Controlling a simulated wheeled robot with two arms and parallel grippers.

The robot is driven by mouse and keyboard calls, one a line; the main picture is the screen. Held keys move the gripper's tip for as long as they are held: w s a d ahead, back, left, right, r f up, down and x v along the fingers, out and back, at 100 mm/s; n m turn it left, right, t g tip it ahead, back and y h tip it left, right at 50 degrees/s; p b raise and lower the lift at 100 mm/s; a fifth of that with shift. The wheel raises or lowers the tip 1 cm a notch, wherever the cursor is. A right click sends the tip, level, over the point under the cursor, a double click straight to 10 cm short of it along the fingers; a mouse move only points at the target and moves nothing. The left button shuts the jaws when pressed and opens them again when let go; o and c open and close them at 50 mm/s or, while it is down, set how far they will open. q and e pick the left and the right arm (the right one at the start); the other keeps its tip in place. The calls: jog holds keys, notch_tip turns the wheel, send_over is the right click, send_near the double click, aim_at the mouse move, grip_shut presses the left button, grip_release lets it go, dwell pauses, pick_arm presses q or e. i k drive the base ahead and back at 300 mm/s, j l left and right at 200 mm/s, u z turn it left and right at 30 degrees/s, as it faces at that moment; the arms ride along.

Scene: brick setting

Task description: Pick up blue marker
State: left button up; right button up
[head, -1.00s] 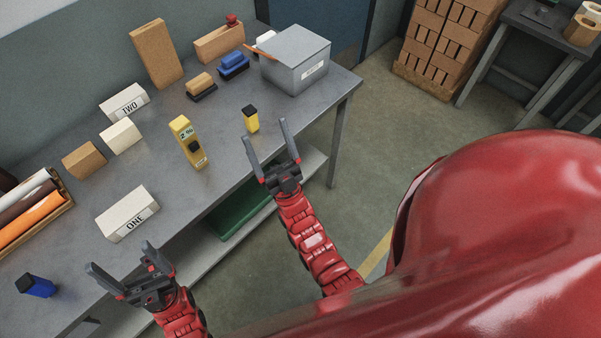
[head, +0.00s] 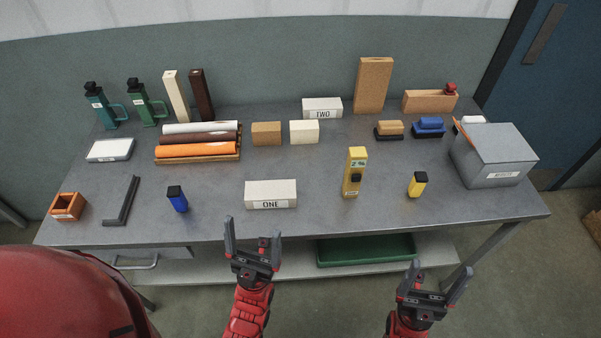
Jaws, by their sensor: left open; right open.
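The blue marker (head: 178,200) looks like a short blue block with a black cap. It stands upright near the front edge of the grey table, left of the white block labelled ONE (head: 270,194). My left gripper (head: 252,240) is open and empty at the table's front edge, to the right of the marker and apart from it. My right gripper (head: 434,280) is open and empty in front of the table, toward the right. Nothing hides the marker.
A black angled bar (head: 121,201) and a small orange-brown box (head: 67,207) lie left of the marker. A yellow device (head: 354,172), a yellow capped block (head: 417,184) and a grey bin (head: 494,155) stand to the right. Rolls in a tray (head: 199,157) lie behind.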

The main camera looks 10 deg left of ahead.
aim_at(175, 194)
jog(key=u, duration=1.4)
